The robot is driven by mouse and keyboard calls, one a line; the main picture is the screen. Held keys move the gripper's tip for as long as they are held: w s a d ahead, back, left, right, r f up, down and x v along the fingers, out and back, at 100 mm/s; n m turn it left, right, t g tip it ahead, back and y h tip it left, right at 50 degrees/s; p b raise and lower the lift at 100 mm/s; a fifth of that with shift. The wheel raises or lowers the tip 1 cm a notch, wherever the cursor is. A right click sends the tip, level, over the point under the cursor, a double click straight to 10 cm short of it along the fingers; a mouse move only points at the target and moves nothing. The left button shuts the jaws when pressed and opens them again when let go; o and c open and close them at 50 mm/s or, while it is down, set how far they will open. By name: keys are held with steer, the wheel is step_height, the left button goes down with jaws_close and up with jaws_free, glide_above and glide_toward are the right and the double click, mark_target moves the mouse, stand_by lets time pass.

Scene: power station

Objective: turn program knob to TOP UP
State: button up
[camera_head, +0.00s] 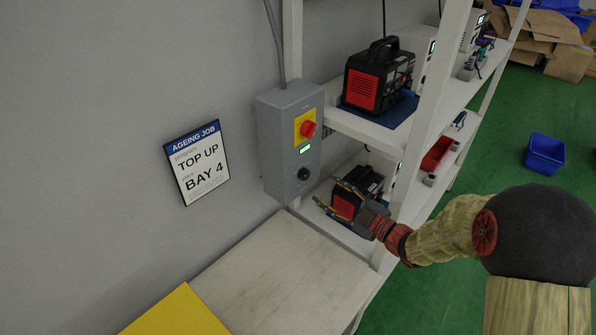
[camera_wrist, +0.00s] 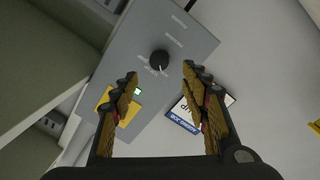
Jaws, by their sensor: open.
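The program knob (camera_head: 304,174) is a round black knob low on the front of a grey control box (camera_head: 275,140) on the wall. In the wrist view the knob (camera_wrist: 159,61) shows just beyond my fingertips, with a small pale pointer mark. My gripper (camera_head: 334,194) is open and empty, in front of and to the right of the box in the head view. In the wrist view its two fingers (camera_wrist: 159,76) stand apart, with the knob between and ahead of the tips, not visibly touched.
A red button (camera_head: 309,129) on a yellow plate and a lit green display (camera_head: 305,149) sit above the knob. A wall sign (camera_head: 197,162) reads TOP UP, BAY 4. White shelves (camera_head: 352,124) with red-black chargers (camera_head: 378,79) stand right. A pale bench (camera_head: 275,275) lies below.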

mark_target(307, 176)
steer(key=b+x, duration=0.1)
steer(key=x, duration=0.7)
steer(key=c, duration=0.3)
steer(key=c, duration=0.8)
steer(key=shift+c, duration=0.3)
steer(key=shift+r+m, duration=0.1)
steer(key=shift+m, duration=0.2)
steer(key=m+p, duration=0.4)
steer(key=shift+r+p, duration=0.15)
steer(key=shift+p, duration=0.25)
steer(key=m+g+p, duration=0.1)
steer(key=m+p, duration=0.3)
steer(key=shift+m, duration=0.4)
steer(key=shift+w, duration=0.1)
